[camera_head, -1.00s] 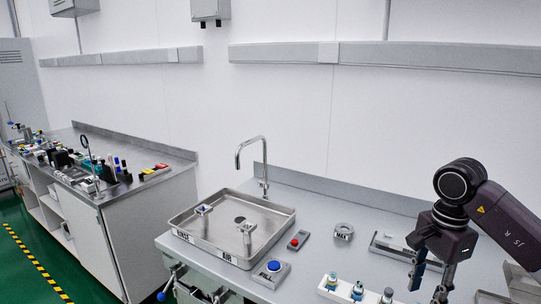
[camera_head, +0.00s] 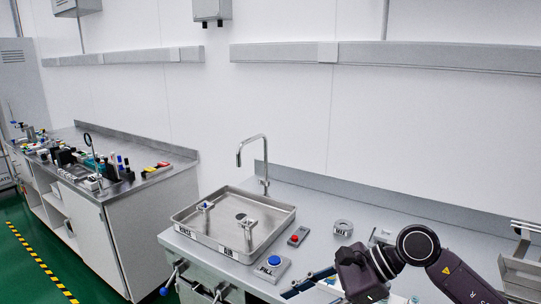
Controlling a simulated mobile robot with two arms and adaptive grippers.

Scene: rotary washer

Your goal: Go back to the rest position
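My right gripper (camera_head: 305,284) is low at the front of the sink bench, at the end of the dark arm that comes in from the right. Its fingers point left and look apart, with nothing seen between them. It hangs over the area of the white rack of small bottles, which is now mostly hidden behind the gripper and arm. My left gripper is not in view.
The bench (camera_head: 385,215) holds a steel sink tray (camera_head: 197,238) with a tap (camera_head: 265,165), a blue FILL button (camera_head: 274,261), a red button (camera_head: 294,240) and a round MAX piece (camera_head: 343,228). A metal stand (camera_head: 522,265) is at the right. A cluttered bench (camera_head: 150,183) stands left.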

